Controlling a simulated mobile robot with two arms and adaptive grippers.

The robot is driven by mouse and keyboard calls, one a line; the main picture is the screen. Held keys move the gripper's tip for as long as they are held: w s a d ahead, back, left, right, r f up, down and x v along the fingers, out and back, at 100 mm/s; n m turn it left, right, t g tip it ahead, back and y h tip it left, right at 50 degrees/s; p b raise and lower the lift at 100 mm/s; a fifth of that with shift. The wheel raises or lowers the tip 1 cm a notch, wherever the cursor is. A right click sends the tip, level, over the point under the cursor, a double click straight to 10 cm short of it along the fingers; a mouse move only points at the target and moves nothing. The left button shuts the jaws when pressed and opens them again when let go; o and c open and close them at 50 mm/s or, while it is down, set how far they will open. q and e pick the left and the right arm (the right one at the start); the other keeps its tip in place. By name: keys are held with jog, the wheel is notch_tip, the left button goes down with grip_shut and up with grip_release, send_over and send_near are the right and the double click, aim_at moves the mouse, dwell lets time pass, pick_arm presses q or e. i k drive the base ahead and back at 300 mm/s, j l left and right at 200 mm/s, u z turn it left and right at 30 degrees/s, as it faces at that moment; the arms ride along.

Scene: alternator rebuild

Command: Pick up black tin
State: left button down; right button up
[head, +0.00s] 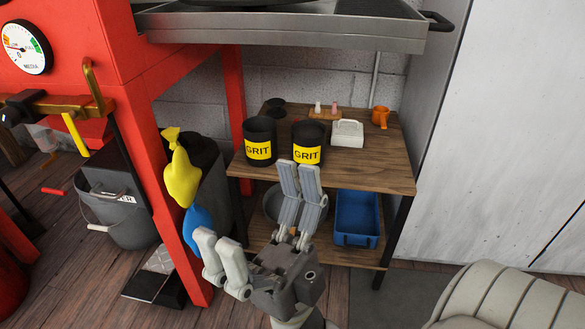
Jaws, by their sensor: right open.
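Two black tins with yellow GRIT labels stand upright on the top of a small wooden shelf unit. The left tin (260,142) is near the shelf's left end, and the right tin (308,143) stands close beside it. My right gripper (250,205) is open and empty in front of the shelf. Its fingers point up and away from me, and one finger pair appears just below the right tin. I cannot tell if they touch. My left gripper is not in view.
The wooden shelf (375,175) also holds a white box (347,133), an orange mug (380,117) and a small dark dish (276,103). A blue bin (357,218) sits below. A red post (175,225) stands left; a grey tray (285,30) overhangs the shelf.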

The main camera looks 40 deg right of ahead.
aim_at(308, 146)
jog(key=z, duration=1.3)
